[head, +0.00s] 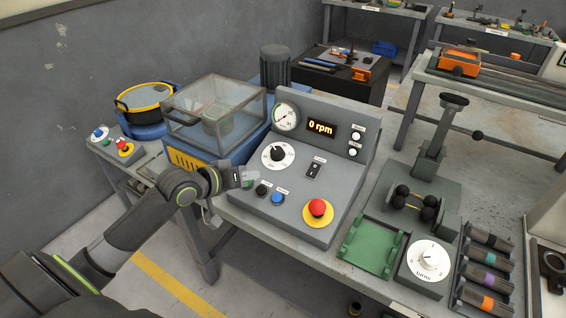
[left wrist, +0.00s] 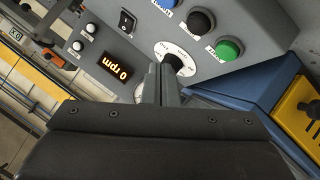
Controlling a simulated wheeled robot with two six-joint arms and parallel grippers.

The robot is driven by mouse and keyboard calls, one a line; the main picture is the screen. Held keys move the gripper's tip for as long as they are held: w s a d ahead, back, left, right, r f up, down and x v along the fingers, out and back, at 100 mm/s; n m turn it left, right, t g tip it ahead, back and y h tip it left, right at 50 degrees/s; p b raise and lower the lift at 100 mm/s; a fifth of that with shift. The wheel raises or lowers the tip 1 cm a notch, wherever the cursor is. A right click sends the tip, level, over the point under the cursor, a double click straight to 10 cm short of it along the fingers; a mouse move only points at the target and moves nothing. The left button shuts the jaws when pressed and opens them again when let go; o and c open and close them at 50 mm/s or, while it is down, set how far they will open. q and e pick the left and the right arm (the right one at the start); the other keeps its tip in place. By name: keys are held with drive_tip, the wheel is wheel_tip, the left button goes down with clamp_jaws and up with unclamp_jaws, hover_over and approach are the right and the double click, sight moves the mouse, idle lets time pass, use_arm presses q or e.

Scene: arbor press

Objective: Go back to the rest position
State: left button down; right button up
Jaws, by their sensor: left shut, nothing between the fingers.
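My left gripper (head: 247,175) reaches in from the left and hangs over the left edge of the grey control panel (head: 300,228). Its fingers are shut and empty. In the head view it is close to the green button (head: 247,184), partly covering it. In the left wrist view the shut fingers (left wrist: 160,84) point toward the panel, and the black dial knob (left wrist: 174,60) shows just past the tips. I cannot tell whether they touch the panel. The green button (left wrist: 229,48) is clear of the fingers there. The display (head: 321,129) reads 0 rpm. My right gripper is not in view.
A red stop button (head: 318,208) stands up from the panel. A clear-lidded blue machine (head: 213,112) is behind my left forearm. Open floor lies at lower left.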

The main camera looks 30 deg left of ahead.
use_arm(q)
drive_tip(key=s+d+f+m+g+y, duration=0.2)
drive_tip(key=s+d+f+g+y, duration=0.1)
drive_tip(key=s+f, duration=0.75)
drive_tip(key=s+f+m+g+y, duration=0.1)
drive_tip(key=s+f+g+y, duration=0.15)
drive_tip(key=s, duration=0.65)
drive_tip(key=s+f+g+y, duration=0.1)
drive_tip(key=s+g, duration=0.2)
drive_tip(key=s, duration=0.6)
wheel_tip(320, 180, down, 25)
drive_tip(key=a+g, duration=0.1)
drive_tip(key=a, duration=0.1)
drive_tip(key=s+d+f+g+h, duration=0.1)
drive_tip(key=s+f, duration=1.4)
drive_tip(key=shift+d, duration=0.4)
drive_tip(key=shift+f, duration=0.1)
